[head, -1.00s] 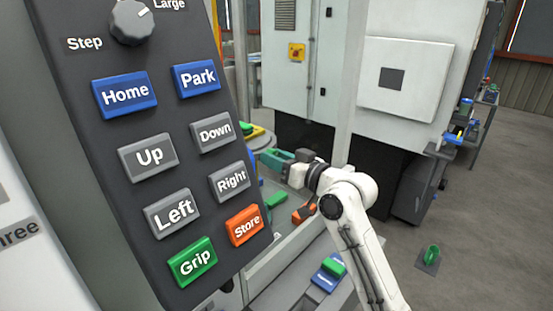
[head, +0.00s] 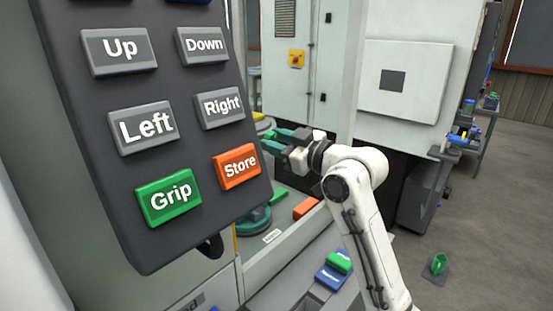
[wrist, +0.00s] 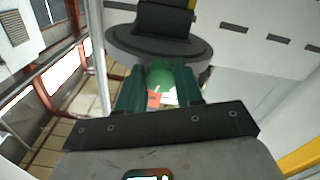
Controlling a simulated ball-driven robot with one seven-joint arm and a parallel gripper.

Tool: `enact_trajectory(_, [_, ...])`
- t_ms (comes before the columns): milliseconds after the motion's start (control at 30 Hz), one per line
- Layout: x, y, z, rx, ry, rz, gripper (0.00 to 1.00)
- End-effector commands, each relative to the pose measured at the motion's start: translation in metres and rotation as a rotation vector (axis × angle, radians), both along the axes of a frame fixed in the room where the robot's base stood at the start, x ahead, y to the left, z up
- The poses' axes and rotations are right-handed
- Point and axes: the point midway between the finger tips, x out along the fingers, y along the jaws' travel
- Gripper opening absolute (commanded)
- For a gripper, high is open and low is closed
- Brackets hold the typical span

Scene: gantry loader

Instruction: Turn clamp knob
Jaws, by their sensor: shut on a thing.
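My gripper (head: 274,141) has teal fingers and reaches toward the machine in the head view. In the wrist view its fingers (wrist: 160,90) stand on either side of a green rounded piece (wrist: 162,76), which looks like the clamp knob, and are shut on it. A small orange-red patch shows low between the fingers. Just beyond the knob is a dark round disc (wrist: 125,43) with a black block (wrist: 163,20) on it. In the head view the knob is too small and covered to make out clearly.
A large button panel (head: 95,200) fills the left foreground. Below my gripper lie a green block (head: 278,196), an orange block (head: 306,208) and a teal round part (head: 253,221). The floor at right is mostly open.

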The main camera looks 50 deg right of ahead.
Motion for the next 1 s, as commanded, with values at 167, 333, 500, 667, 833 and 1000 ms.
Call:
enact_trajectory(167, [0.0002,0.0002,-0.0062,-0.169,-0.007,0.001,0.05])
enact_trajectory(333, [0.0002,-0.0003,-0.0058,-0.330,-0.012,0.001,0.05])
enact_trajectory(500, [0.0002,-0.0006,-0.0050,-0.492,-0.017,0.001,0.05])
enact_trajectory(667, [0.0002,-0.0008,-0.0043,-0.641,-0.021,0.000,0.05])
enact_trajectory(833, [0.0001,-0.0011,-0.0033,-0.784,-0.026,0.000,0.05])
enact_trajectory(1000, [0.0001,-0.0012,-0.0022,-0.898,-0.029,0.001,0.05])
